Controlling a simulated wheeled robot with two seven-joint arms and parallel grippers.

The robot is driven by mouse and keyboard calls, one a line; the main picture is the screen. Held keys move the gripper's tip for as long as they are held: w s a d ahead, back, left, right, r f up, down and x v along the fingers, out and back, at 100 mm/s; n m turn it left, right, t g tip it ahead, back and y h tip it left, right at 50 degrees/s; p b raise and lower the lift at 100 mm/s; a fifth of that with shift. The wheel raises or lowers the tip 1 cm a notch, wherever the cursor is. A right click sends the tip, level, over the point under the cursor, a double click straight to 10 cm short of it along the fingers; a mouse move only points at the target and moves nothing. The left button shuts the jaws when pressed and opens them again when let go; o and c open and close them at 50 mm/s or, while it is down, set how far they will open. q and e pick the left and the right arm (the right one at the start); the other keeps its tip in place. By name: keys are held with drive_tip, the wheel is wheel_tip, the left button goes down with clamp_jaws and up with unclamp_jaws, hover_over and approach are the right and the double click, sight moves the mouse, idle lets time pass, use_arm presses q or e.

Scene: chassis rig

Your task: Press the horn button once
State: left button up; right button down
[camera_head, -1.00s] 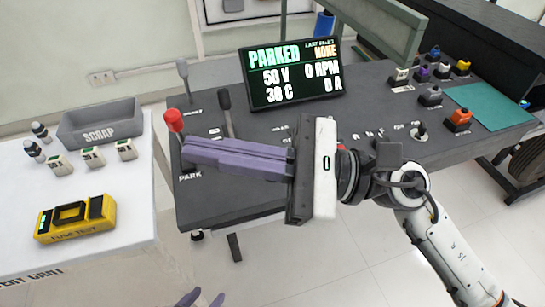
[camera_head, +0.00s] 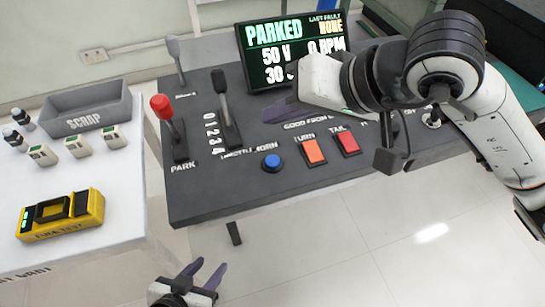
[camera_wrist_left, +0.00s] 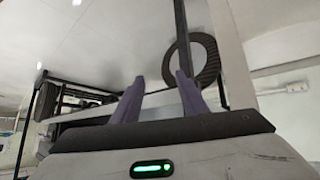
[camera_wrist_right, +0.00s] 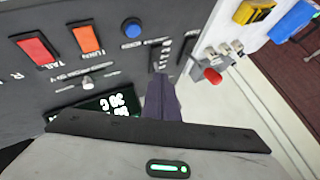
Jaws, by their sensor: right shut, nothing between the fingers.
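The horn button (camera_head: 271,162) is a round blue cap on the dark console, labelled with letters ending "ORN". It also shows in the right wrist view (camera_wrist_right: 131,27) and looks undepressed. My right gripper (camera_head: 279,111) is shut and empty above the console, farther back than the button and apart from it. Its purple fingers show together in the right wrist view (camera_wrist_right: 162,94), below the button in the picture. My left gripper (camera_head: 207,278) is open and empty below the console's front edge; its spread fingers show in the left wrist view (camera_wrist_left: 158,100).
Orange (camera_head: 314,151) and red (camera_head: 347,143) square buttons lie right of the horn button. A throttle lever (camera_head: 224,100) and red-knobbed park lever (camera_head: 165,115) stand to its left. The display (camera_head: 262,60) reads PARKED. A white cart (camera_head: 115,205) with a yellow tester (camera_head: 60,215) stands at left.

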drive_tip(key=b, duration=0.4)
hover_over(278, 164)
wheel_tip(278, 164, down, 8)
drive_tip(key=shift+r, duration=0.1)
drive_tip(key=shift+f+b, duration=0.4)
drive_tip(key=shift+b, duration=0.15)
idle(0.6)
drive_tip(key=shift+f, duration=0.1)
idle(0.7)
drive_tip(key=shift+f+b, duration=0.35)
drive_tip(key=shift+b, duration=0.5)
